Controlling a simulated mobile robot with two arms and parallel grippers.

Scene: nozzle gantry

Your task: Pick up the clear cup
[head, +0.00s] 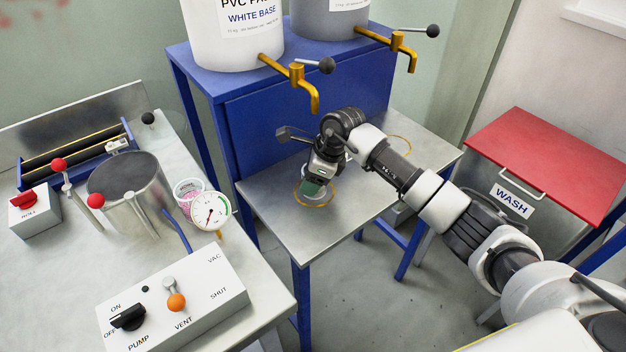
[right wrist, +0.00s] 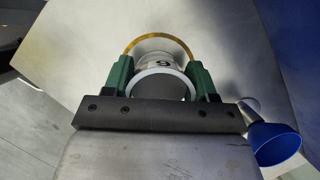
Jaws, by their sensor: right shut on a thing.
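My right gripper (head: 315,187) is low over the steel shelf in front of the blue stand, at the near yellow ring (head: 301,197). In the right wrist view, its green fingers (right wrist: 162,85) are shut on a cup (right wrist: 157,60) with a pale rim, a dark grey round face and a dark number mark. The yellow ring shows just beyond the cup. In the head view, the gripper mostly hides this cup. I cannot tell whether it touches the shelf. Another cup (head: 187,189), see-through with pink contents, stands on the left bench. My left gripper is out of view.
Brass taps (head: 304,88) with black-knobbed levers hang above the shelf (head: 262,191). A second ring (head: 398,143) lies farther right. The left bench holds a metal pot (head: 125,190), a gauge (head: 209,211) and a control box (head: 172,300). A red-lidded wash bin (head: 545,160) stands right.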

